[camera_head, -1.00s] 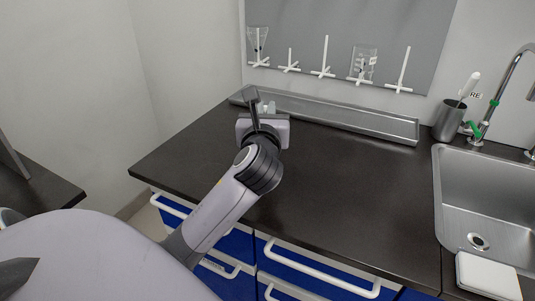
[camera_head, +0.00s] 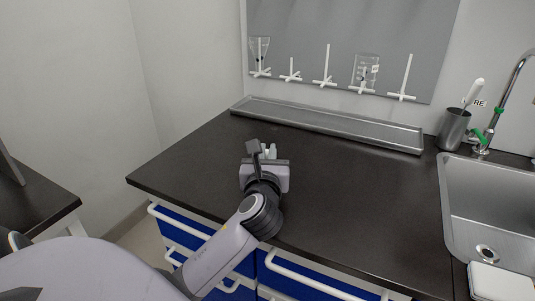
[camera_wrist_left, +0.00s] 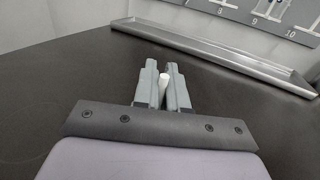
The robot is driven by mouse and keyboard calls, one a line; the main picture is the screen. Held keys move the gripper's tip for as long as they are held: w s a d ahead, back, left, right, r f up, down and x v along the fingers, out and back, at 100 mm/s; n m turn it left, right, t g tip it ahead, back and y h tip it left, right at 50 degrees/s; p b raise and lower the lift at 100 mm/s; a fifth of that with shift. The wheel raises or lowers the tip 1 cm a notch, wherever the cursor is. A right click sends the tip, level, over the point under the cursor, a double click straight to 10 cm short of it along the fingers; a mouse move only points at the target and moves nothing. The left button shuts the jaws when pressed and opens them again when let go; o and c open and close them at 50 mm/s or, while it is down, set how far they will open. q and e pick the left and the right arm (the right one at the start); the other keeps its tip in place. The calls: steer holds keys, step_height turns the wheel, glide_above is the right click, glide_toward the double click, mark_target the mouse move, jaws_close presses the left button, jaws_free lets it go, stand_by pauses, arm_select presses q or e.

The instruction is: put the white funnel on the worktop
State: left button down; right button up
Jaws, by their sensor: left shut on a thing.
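My left gripper (camera_head: 268,153) is over the dark worktop (camera_head: 340,195), left of the sink. In the left wrist view its fingers (camera_wrist_left: 164,88) are closed around a small white piece, which I take to be part of the white funnel (camera_wrist_left: 164,83). Only this narrow white part shows between the fingers; the rest is hidden by the gripper. I cannot tell whether the funnel touches the worktop. My right gripper is not in view.
A metal trough (camera_head: 330,124) runs along the back of the worktop. Above it, a grey board (camera_head: 340,40) has white pegs with glassware. A steel sink (camera_head: 485,205), a dark cup (camera_head: 453,129) and a white box (camera_head: 500,283) are at right. The middle worktop is clear.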

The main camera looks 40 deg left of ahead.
arm_select(q)
steer(key=c, duration=1.2)
jaws_free()
steer(key=shift+d+r, duration=0.1)
steer(key=v, duration=1.2)
steer(key=shift+p, duration=0.3)
